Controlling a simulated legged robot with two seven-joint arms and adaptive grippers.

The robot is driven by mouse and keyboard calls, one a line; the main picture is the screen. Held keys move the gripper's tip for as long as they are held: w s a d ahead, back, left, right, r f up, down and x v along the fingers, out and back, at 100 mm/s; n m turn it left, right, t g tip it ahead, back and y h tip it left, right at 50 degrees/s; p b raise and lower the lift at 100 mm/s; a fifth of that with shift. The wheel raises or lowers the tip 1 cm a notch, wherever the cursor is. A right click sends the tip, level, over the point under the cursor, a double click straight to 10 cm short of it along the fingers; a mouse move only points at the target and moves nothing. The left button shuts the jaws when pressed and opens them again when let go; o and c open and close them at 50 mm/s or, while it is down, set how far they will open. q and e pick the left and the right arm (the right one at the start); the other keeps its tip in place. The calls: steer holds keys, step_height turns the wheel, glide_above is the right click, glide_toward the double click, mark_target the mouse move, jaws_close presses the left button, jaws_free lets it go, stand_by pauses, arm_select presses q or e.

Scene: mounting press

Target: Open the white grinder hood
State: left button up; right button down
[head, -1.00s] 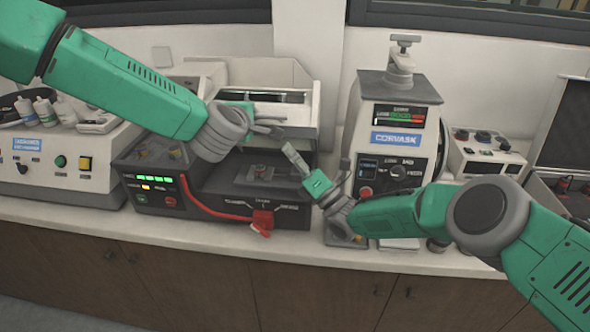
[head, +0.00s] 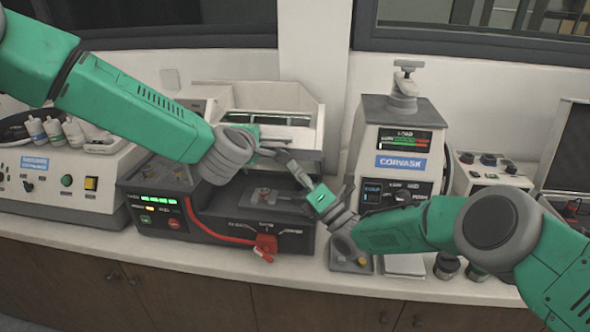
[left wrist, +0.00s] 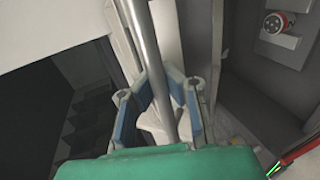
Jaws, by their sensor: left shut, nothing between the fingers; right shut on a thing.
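The white grinder hood (head: 312,112) is a box-like cover with a dark slot along its top, at the back of a dark machine (head: 160,212) in the head view. The machine's dark inside shows below and in front of it. My left gripper (head: 272,144) reaches in from the left at the hood's front and is shut. In the left wrist view, a silver bar (left wrist: 146,35) runs past my left gripper (left wrist: 160,82), not held. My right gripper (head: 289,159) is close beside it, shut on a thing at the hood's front. The overlapping fingers hide what it holds.
A CORVASK machine (head: 402,140) stands to the right, with dark jars (head: 446,265) near the counter edge. A panel with bottles (head: 55,130) stands left.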

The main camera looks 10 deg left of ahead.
arm_select(q)
steer(key=o, duration=0.7)
steer(key=shift+s, duration=0.25)
steer(key=shift+c, duration=0.2)
arm_select(e)
steer(key=shift+w+d+r, duration=0.3)
steer(key=shift+d+r, duration=0.05)
steer(key=shift+r, duration=0.25)
arm_select(q)
steer(key=shift+s+a, duration=0.15)
steer(key=shift+s, duration=0.05)
arm_select(e)
steer(key=shift+s+a, duration=0.2)
steer(key=shift+s, duration=0.1)
arm_select(q)
steer(key=shift+w, duration=0.1)
arm_select(e)
steer(key=shift+f, duration=0.15)
